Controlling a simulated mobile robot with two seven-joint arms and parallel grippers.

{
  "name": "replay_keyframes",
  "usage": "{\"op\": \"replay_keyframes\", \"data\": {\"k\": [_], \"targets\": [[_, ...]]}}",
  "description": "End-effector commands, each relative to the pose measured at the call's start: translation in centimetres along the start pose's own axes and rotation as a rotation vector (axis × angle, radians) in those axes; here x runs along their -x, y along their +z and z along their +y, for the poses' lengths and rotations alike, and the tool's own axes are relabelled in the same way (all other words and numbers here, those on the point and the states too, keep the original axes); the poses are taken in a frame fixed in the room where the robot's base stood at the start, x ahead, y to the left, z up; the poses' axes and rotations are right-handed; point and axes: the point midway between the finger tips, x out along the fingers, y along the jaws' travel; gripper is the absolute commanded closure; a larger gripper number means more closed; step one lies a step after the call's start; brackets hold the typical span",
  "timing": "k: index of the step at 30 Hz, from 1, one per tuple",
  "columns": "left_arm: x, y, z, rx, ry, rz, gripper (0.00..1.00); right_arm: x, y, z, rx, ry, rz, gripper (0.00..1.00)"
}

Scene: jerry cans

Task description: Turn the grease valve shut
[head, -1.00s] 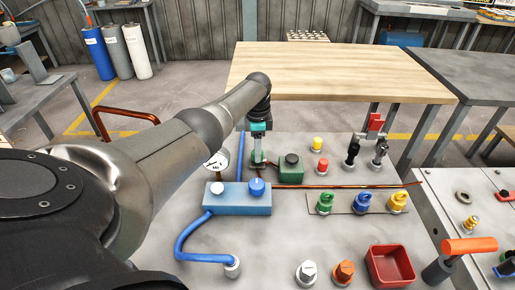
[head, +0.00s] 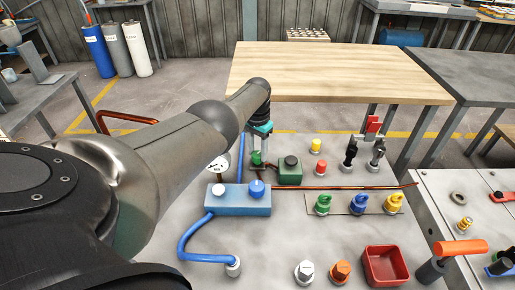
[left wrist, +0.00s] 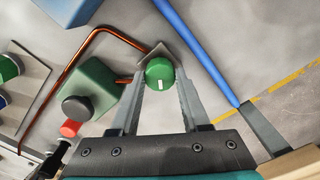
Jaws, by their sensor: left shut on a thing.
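A round green knob with a white mark (left wrist: 160,72) sits on a small grey plate in the left wrist view. It shows small in the head view (head: 256,158), beside a green box with a black cap (head: 290,170). My left gripper (head: 258,157) reaches down to this knob from above. In the left wrist view the fingers of the gripper (left wrist: 161,78) are shut on the knob, one on each side. No label naming the grease valve can be read. My right gripper is not in view.
A blue box (head: 237,199) with a white and a blue knob stands nearer me, with a gauge (head: 217,167) behind it. A copper pipe (head: 345,187) runs right. Green, blue and yellow knobs, a red tray (head: 385,266) and an orange handle (head: 460,247) are to the right.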

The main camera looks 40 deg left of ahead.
Motion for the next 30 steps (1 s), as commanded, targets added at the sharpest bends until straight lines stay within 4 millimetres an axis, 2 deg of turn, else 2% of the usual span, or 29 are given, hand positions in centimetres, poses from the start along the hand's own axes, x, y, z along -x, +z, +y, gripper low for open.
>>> {"op": "replay_keyframes", "data": {"k": [15, 21, 30], "targets": [[-0.02, 0.07, 0.04, 0.452, 0.0, -0.003, 1.0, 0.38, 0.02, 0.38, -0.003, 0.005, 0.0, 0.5], [-0.03, 0.07, 0.02, 0.567, -0.001, -0.003, 1.0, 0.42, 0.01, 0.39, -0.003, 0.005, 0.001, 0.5], [-0.02, 0.04, 0.02, 0.649, 0.0, -0.002, 1.0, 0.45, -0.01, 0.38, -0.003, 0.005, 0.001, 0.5]]}}
